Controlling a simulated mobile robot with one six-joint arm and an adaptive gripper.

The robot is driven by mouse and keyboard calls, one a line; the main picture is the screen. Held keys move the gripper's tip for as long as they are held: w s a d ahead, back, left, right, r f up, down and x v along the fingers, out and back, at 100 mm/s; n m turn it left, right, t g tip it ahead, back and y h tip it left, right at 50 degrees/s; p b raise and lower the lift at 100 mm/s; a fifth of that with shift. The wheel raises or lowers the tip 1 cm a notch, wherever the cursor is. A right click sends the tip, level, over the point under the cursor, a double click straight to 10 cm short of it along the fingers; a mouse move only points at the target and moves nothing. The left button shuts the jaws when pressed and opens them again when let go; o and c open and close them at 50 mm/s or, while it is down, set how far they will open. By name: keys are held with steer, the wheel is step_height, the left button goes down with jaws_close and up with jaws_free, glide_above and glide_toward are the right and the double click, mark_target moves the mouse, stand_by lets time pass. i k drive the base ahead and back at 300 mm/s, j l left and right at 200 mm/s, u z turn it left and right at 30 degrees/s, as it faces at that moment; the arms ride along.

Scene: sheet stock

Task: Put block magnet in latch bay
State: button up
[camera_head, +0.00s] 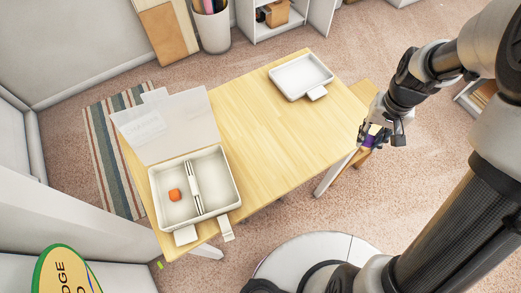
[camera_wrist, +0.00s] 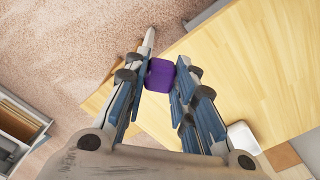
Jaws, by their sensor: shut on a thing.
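My gripper (camera_head: 374,133) is shut on a purple block (camera_wrist: 160,75), which looks like the block magnet. The purple block also shows in the head view (camera_head: 370,141), above the right edge of the table. A white box (camera_head: 236,191) with its clear lid (camera_head: 166,126) open stands at the table's front left. A white divider (camera_head: 194,187) splits it into a left and a right compartment. An orange block (camera_head: 174,195) lies in the left compartment; the right one looks empty. Two white latch tabs (camera_head: 186,236) hang at the box's front edge. Which compartment is the latch bay I cannot tell.
A shallow white tray (camera_head: 301,76) with a tab lies empty at the back right of the wooden table (camera_head: 262,122). The table between box and tray is clear. A wooden bench or stool (camera_head: 363,92) stands against the table's right side. The box's lid stands up behind it.

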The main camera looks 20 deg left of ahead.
mark_target(216, 183)
steer(key=k+u, duration=0.1)
steer(key=u, duration=0.3)
steer(key=k+u, duration=0.1)
steer(key=u, duration=0.3)
steer(key=j+u, duration=0.1)
steer(key=u, duration=0.25)
steer(key=l+u, duration=0.4)
steer(key=i+l+u, duration=0.1)
steer(key=l+u, duration=0.2)
steer(key=u, duration=0.15)
steer(key=l+u, duration=0.4)
steer(key=i+l, duration=0.25)
steer(key=i, duration=0.05)
